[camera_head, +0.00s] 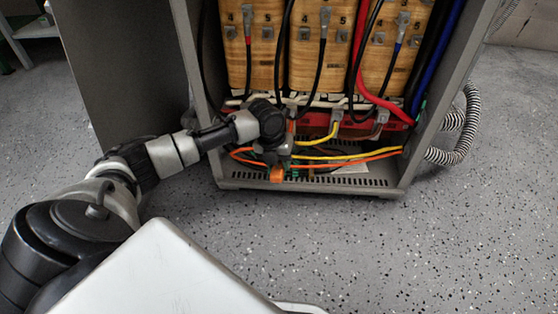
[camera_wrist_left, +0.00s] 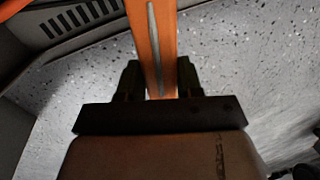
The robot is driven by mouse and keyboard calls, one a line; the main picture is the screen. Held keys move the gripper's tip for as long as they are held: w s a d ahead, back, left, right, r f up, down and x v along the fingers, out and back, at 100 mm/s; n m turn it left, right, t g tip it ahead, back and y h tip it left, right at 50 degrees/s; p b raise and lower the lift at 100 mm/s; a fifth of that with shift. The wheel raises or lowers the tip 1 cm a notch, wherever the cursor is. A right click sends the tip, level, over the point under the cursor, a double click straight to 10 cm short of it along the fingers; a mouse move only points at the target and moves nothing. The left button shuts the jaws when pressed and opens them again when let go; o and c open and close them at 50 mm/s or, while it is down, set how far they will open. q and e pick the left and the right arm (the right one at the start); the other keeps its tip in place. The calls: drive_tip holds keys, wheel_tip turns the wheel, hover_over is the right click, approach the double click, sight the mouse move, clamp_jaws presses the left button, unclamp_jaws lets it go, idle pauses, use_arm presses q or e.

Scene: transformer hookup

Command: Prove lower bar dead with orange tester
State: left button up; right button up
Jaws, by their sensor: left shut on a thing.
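My left gripper (camera_head: 277,158) reaches into the lower part of the open cabinet, below the coils. It is shut on the orange tester (camera_wrist_left: 152,35), whose orange body runs up between the two dark fingers in the left wrist view. In the head view only a small orange part of the tester (camera_head: 277,174) shows below the gripper. A red horizontal bar (camera_head: 392,124) crosses the cabinet under the coils, partly hidden by my wrist and by cables. I cannot tell whether the tester touches any bar. My right gripper is not in view.
The grey cabinet (camera_head: 189,60) stands open around several wood-coloured coils (camera_head: 264,60). Black, red, blue, yellow and orange cables (camera_head: 365,156) crowd the space near my gripper. A ribbed grey conduit (camera_head: 468,125) bends outside on the right. The speckled floor (camera_head: 440,240) in front is clear.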

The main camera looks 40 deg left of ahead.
use_arm(q)
drive_tip(key=shift+w+r, duration=0.1)
idle(0.8)
drive_tip(key=shift+s+d+r+p, duration=0.2)
drive_tip(key=shift+s+p, duration=0.35)
drive_tip(key=shift+p, duration=0.5)
drive_tip(key=s+d+p, duration=0.3)
drive_tip(key=s+p, duration=0.2)
drive_tip(key=shift+d+f, duration=0.15)
drive_tip(key=shift+f, duration=0.1)
